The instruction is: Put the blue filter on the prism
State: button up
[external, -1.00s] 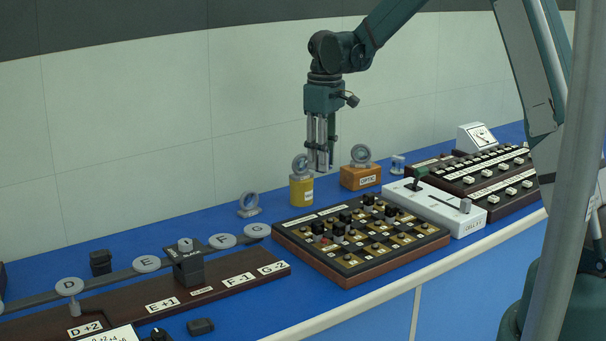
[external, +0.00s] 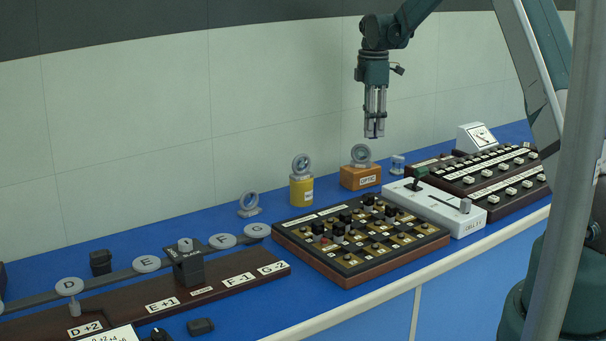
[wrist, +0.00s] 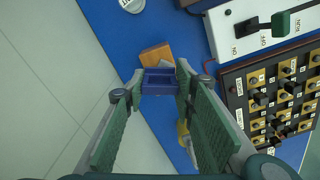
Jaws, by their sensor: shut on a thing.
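My gripper (external: 375,135) hangs in the air above the blue bench, near the orange block. In the wrist view its fingers (wrist: 158,85) are shut on a square, blue-violet framed piece, which looks like the blue filter (wrist: 158,82). The piece is too small to make out clearly in the external view. I cannot tell for sure which thing is the prism; a small pale, glassy piece (external: 397,165) stands on the bench right of the orange block.
The orange block (external: 361,178), labelled OPTIC, carries a grey ring lens (external: 360,154). A yellow cylinder (external: 301,191) carries another ring (external: 301,164). The wall (external: 270,90) is behind.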

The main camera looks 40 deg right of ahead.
jog(key=d+n+p, duration=0.2)
jog(key=d+n, duration=0.2)
jog(key=d, duration=0.9)
jog(key=shift+w+r+n, duration=0.4)
send_over(398, 157)
jog(key=shift+f, duration=3.1)
jog(key=shift+f, duration=0.1)
jog(key=shift+f+p, duration=0.3)
jog(key=shift+f, duration=1.5)
jog(key=shift+f, duration=0.15)
jog(key=o, duration=0.8)
